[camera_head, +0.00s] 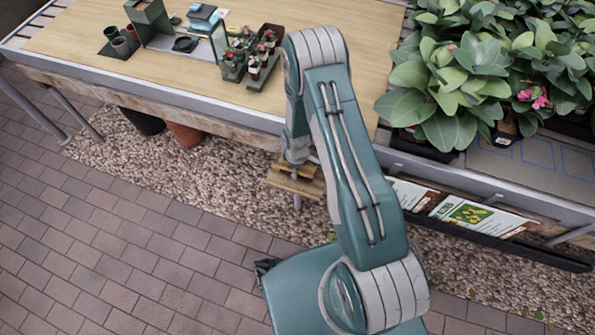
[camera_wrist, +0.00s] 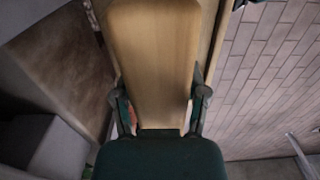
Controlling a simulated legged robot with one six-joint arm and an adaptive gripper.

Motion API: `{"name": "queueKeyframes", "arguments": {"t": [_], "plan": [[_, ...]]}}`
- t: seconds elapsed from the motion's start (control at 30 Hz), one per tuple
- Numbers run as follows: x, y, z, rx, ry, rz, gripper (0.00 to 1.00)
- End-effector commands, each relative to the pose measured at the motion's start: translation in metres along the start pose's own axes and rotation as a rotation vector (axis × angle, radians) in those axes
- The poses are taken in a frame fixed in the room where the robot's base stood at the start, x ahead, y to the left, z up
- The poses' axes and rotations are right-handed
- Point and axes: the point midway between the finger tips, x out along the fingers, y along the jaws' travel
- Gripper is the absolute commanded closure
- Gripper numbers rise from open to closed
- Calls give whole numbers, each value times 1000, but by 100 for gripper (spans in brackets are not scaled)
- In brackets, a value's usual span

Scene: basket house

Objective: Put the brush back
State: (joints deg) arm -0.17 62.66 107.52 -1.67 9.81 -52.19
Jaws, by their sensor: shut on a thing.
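The brush shows in the wrist view as a long, flat, pale wooden piece (camera_wrist: 152,45) that runs away from my gripper (camera_wrist: 160,108). The two dark green fingers are shut on it, one on each side of its near part. In the head view the wooden brush (camera_head: 296,184) is under the end of my arm, in front of the table's front edge and above the gravel strip. My gripper (camera_head: 297,167) is partly hidden by the brush and my arm there. The bristles cannot be made out.
A wooden-topped table (camera_head: 110,65) holds small pots, a green caddy (camera_head: 150,20) and a tray of small potted plants (camera_head: 250,58). Large leafy plants (camera_head: 470,75) crowd the right side. A low shelf (camera_head: 490,222) with printed bags runs below them. Brick paving (camera_head: 130,250) is open at the left.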

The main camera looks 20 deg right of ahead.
Motion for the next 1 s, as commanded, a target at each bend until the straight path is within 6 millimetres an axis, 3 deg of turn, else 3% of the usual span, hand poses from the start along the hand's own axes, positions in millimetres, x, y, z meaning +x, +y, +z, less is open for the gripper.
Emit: {"name": "queueKeyframes", "arguments": {"t": [0.13,0.47,0.5,0.57,1.0], "plan": [[16,0,1,1,0,0,87],[19,0,1,1,0,0,87],[19,0,1,1,0,0,34],[19,0,1,1,0,0,8],[17,0,1,0,1,1,8]]}}
